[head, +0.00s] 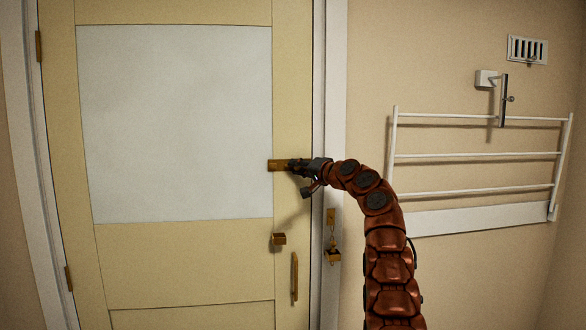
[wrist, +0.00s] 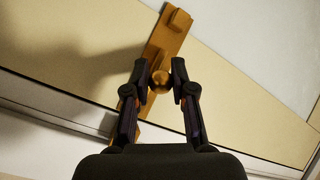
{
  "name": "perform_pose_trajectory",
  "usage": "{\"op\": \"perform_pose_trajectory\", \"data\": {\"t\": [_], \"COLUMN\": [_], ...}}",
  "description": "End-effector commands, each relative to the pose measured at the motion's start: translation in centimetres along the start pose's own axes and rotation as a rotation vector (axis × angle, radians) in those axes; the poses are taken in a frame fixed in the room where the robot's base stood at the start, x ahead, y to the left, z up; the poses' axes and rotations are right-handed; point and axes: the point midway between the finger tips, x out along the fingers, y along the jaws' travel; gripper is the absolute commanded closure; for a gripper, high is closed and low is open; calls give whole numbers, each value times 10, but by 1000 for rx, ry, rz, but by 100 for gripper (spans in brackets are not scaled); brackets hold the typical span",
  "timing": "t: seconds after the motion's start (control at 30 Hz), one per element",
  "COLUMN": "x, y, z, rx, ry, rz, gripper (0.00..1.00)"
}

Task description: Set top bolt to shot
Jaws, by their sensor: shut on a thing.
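The top bolt (head: 278,165) is a brass bolt on the right edge of the cream door, level with the pale panel. Its right part is hidden behind my gripper (head: 296,166) in the head view. In the wrist view the bolt is a brass plate (wrist: 170,38) with a round brass knob (wrist: 160,80). My gripper (wrist: 160,76) is shut on the knob, with one dark finger on each side. Whether the bolt reaches into the door frame is hidden by my gripper in the head view, and I cannot tell its position from the wrist view.
Below on the door (head: 180,265) are a brass block (head: 279,239) and an upright brass pull handle (head: 294,277). A white rail rack (head: 480,155) is on the right wall, with a vent (head: 527,49) above.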

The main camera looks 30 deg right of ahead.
Motion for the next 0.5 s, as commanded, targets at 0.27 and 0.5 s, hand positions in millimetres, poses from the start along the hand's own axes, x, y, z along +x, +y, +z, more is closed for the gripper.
{"op": "perform_pose_trajectory", "data": {"t": [0.27,0.5], "x": [-4,-3], "y": [0,0], "z": [-6,-4], "rx": [-4,-2], "ry": [10,7], "rz": [0,1], "gripper": [100,58]}}
